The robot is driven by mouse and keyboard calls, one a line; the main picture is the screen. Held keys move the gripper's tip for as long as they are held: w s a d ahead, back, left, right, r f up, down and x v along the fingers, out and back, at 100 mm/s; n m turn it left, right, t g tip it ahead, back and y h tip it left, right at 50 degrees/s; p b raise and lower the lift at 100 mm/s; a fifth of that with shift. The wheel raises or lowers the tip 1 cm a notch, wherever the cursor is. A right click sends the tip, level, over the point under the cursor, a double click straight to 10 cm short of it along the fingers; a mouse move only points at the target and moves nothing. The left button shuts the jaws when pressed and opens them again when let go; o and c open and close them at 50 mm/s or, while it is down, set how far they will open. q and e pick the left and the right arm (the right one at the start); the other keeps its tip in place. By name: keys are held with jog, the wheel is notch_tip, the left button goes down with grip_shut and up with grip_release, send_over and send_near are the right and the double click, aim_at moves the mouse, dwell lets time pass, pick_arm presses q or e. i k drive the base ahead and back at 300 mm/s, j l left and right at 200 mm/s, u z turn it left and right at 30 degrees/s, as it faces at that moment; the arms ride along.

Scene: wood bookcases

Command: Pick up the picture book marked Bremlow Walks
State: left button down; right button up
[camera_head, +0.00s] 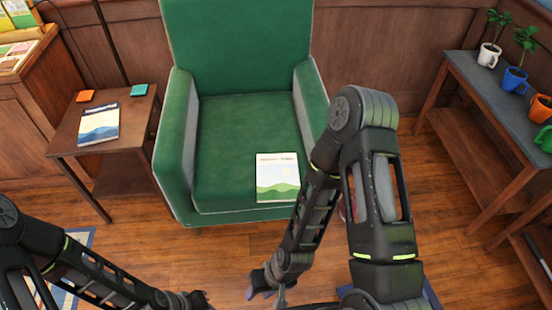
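A picture book (277,177) with a pale cover and green hills lies flat on the front right of the green armchair's seat (215,150). Its title is too small to read with certainty. Another book (99,124) with blue hills on its cover lies on the small side table (125,115) at left; its title is also unreadable. My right gripper (268,291) hangs low in front of the chair, below the pale book and apart from it. My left gripper (197,300) is at the bottom edge, partly cut off. Neither gripper's opening shows clearly.
A dark-topped bench (485,83) at right carries potted plants in white, blue and orange mugs. A wooden cabinet (40,85) stands at far left. Wood floor is open before the chair.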

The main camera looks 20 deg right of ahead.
aim_at(278, 181)
jog(key=k+l, duration=0.1)
jog(key=k, duration=0.2)
jog(key=k+l, duration=0.1)
jog(key=k, duration=0.15)
jog(key=z, duration=1.75)
